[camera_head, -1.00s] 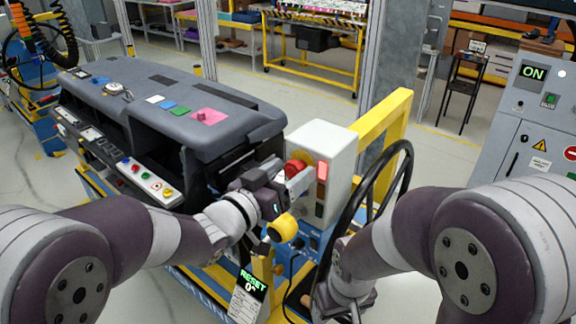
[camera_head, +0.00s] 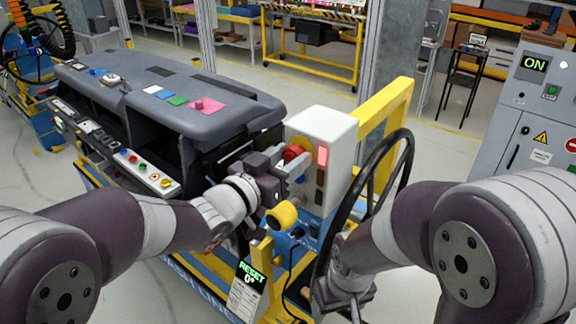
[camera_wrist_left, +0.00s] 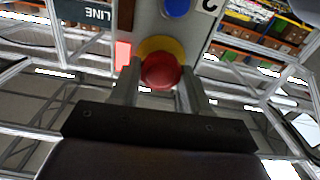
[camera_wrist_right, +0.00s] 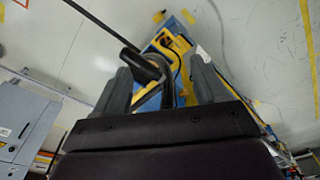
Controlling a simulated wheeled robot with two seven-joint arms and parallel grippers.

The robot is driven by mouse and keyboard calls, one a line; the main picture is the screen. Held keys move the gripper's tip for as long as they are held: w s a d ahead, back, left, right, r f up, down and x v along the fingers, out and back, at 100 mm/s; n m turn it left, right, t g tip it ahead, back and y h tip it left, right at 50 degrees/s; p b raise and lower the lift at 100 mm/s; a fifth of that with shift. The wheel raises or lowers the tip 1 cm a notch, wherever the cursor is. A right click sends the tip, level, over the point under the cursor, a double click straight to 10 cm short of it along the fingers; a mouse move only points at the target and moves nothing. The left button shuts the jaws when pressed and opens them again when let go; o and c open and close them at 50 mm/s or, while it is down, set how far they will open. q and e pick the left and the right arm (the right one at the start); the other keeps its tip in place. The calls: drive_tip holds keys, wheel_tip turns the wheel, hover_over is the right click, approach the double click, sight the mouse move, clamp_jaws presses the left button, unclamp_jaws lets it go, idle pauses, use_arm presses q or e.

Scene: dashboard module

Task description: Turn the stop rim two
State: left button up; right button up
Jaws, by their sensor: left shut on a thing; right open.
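A red stop knob (camera_head: 294,153) with a yellow ring behind it sits on the front of a white box (camera_head: 342,130). My left gripper (camera_head: 292,165) is at the knob, its fingers on either side of it. In the left wrist view the red knob (camera_wrist_left: 160,71) lies between the fingertips, with the yellow ring (camera_wrist_left: 160,46) behind it. A black wheel rim (camera_head: 400,160) stands beside the box. My right gripper (camera_head: 345,298) is open at the wheel's lower part; in the right wrist view a black bar (camera_wrist_right: 140,66) lies between its fingers.
A red lamp (camera_head: 322,155) glows on the white box. A display (camera_head: 251,276) reads RESET 0°. A grey dashboard (camera_head: 170,95) with buttons is at left. A yellow post (camera_head: 400,100) stands behind the wheel. A grey cabinet (camera_head: 540,110) reading ON is at right.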

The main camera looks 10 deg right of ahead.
use_arm(q)
drive_tip(key=m+b, duration=0.3)
drive_tip(key=shift+f, duration=0.2)
drive_tip(key=shift+r+m+b, duration=0.2)
drive_tip(key=shift+m+b, duration=1)
drive_tip(key=shift+b, duration=0.1)
drive_tip(key=o, duration=1.1)
drive_tip(key=shift+s, duration=0.1)
drive_tip(key=shift+s+a, duration=0.15)
drive_tip(key=shift+a, duration=0.05)
drive_tip(key=b+v, duration=0.2)
drive_tip(key=v, duration=1)
drive_tip(key=shift+s, duration=0.1)
